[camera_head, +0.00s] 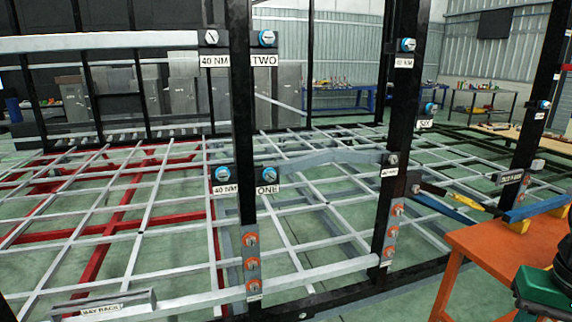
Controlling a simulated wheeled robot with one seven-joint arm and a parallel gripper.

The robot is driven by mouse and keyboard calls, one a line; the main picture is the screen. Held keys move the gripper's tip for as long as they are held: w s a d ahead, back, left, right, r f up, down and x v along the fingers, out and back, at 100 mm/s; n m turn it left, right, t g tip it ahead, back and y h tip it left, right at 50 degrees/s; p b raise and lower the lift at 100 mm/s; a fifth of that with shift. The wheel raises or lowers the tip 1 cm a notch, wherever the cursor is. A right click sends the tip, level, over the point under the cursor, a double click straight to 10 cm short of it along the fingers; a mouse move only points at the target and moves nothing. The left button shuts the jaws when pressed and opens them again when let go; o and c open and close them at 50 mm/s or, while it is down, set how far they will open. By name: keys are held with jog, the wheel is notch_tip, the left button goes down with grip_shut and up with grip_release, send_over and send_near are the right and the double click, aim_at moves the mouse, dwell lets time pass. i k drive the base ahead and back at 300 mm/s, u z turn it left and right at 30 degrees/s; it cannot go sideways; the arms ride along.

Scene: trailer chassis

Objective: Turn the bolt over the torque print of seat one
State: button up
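Seat one is on the black upright left of centre, marked by a white "ONE" label (267,190). To its left is the torque print, a white plate reading "40 NM" (224,189). A bolt with a blue ring and pale face (222,174) sits just above that print. A similar blue-ringed bolt (268,174) sits above the "ONE" label. Higher on the same upright is seat two, with a "TWO" label (264,60) and its own "40 NM" print (214,61). My gripper is not clearly in view.
An orange table (505,255) stands at the right, with a blue bar and a yellow-handled tool near its far edge. A green and black shape (543,290) fills the lower right corner. A "BAY RACK" bar (103,308) lies at the lower left. Grey and red rails surround the uprights.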

aim_at(392, 159)
jog(key=u, duration=0.6)
jog(key=k, duration=1.25)
jog(key=z, duration=0.7)
jog(key=i, duration=1.05)
jog(key=u, duration=0.05)
